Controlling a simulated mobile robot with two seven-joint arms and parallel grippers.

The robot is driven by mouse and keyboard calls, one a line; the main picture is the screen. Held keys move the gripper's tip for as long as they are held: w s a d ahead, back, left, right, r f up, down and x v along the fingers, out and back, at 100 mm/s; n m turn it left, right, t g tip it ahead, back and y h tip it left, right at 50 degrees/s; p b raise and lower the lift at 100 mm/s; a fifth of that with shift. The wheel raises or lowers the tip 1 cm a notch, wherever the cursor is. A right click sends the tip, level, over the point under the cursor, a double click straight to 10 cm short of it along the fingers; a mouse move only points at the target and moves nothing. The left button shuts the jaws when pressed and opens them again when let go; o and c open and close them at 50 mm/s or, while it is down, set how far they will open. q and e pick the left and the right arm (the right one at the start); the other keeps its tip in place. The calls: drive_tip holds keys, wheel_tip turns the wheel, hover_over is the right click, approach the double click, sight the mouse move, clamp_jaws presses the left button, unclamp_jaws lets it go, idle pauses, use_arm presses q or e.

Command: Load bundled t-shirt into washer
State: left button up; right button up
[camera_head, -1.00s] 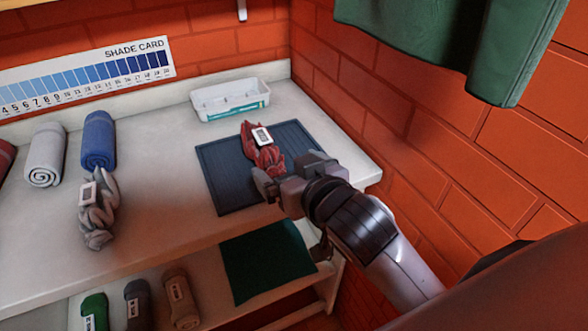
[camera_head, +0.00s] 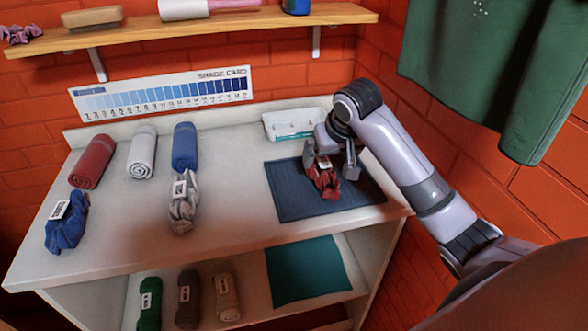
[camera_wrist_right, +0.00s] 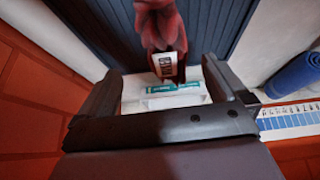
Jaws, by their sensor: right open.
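A crumpled red cloth bundle (camera_head: 326,184) with a white label lies on a dark blue ribbed mat (camera_head: 287,200) on the counter. My right gripper (camera_head: 331,168) is open above it, one finger on either side of the bundle in the head view. In the right wrist view the red bundle (camera_wrist_right: 160,25) lies beyond the fingertips, its label toward the gap between the open jaws (camera_wrist_right: 161,68). A crumpled grey bundle (camera_head: 184,205) and a crumpled blue bundle (camera_head: 66,222) lie farther left. No washer shows. My left gripper is not in view.
A white tray (camera_head: 294,125) stands behind the mat. Rolled red (camera_head: 93,160), white (camera_head: 142,152) and blue (camera_head: 185,146) cloths lie at the back left. Several rolls and a teal cloth (camera_head: 306,269) are on the lower shelf. A green garment (camera_head: 500,70) hangs at right.

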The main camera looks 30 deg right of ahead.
sight(325, 161)
drive_tip(key=shift+w+d+r+g, duration=0.1)
drive_tip(key=shift+w+r+g, duration=0.2)
drive_tip(key=shift+r, duration=0.2)
drive_tip(key=x, duration=0.7)
drive_tip(key=shift+s+a+f+p, duration=0.2)
drive_tip(key=shift+a+p, duration=0.2)
drive_tip(key=shift+a, duration=0.1)
drive_tip(key=c, duration=1.3)
drive_tip(key=shift+r, duration=0.1)
